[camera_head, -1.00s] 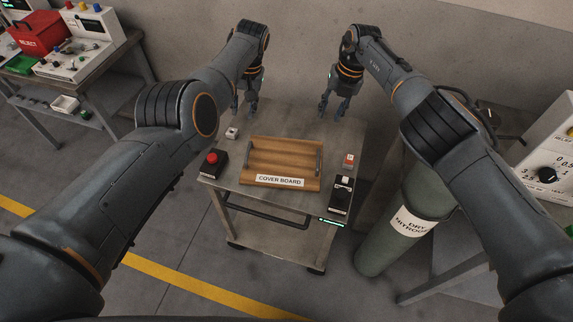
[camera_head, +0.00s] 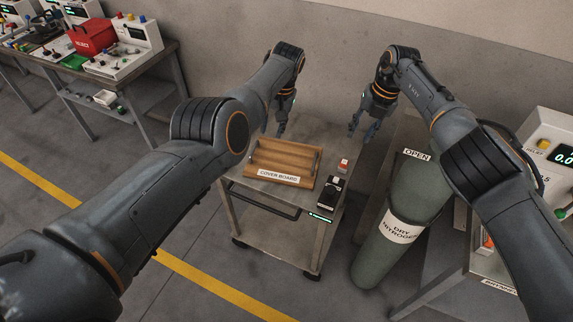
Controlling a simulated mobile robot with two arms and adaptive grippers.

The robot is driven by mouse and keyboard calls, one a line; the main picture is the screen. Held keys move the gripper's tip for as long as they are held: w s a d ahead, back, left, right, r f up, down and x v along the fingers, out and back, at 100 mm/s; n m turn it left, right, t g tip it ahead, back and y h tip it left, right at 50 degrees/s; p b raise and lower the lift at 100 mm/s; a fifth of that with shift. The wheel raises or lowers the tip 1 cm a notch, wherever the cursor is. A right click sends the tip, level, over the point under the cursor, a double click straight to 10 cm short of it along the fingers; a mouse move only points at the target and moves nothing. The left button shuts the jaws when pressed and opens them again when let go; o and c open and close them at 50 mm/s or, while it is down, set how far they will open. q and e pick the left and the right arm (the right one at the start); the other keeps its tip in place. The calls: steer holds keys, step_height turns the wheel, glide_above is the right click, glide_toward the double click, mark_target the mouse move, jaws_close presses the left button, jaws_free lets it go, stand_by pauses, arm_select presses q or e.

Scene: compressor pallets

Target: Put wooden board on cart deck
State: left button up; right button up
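The wooden board (camera_head: 283,158), labelled "COVER BOARD" with a dark handle at each side, lies flat on the cart deck (camera_head: 303,200). My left gripper (camera_head: 281,131) is just beyond the board's far edge, pointing down, and looks apart from the board. My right gripper (camera_head: 361,130) hangs beyond the deck's far right corner, to the right of the board, with its fingers spread and nothing between them. The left gripper's fingers are small and partly hidden by its arm, but a gap shows between them.
On the deck's right side stand a small red-and-white item (camera_head: 343,166) and a black box (camera_head: 332,193). A bench (camera_head: 160,62) with a red case (camera_head: 91,38) stands at upper left.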

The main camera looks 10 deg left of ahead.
arm_select(q)
steer(key=shift+w+a+f, duration=0.2)
steer(key=shift+w+a, duration=0.05)
steer(key=shift+w, duration=0.05)
arm_select(e)
step_height(320, 180, up, 9)
steer(key=w, duration=0.1)
steer(key=shift+d, duration=0.45)
arm_select(q)
steer(key=shift+s, duration=0.1)
arm_select(e)
steer(key=shift+r, duration=0.1)
steer(key=shift+d, duration=0.1)
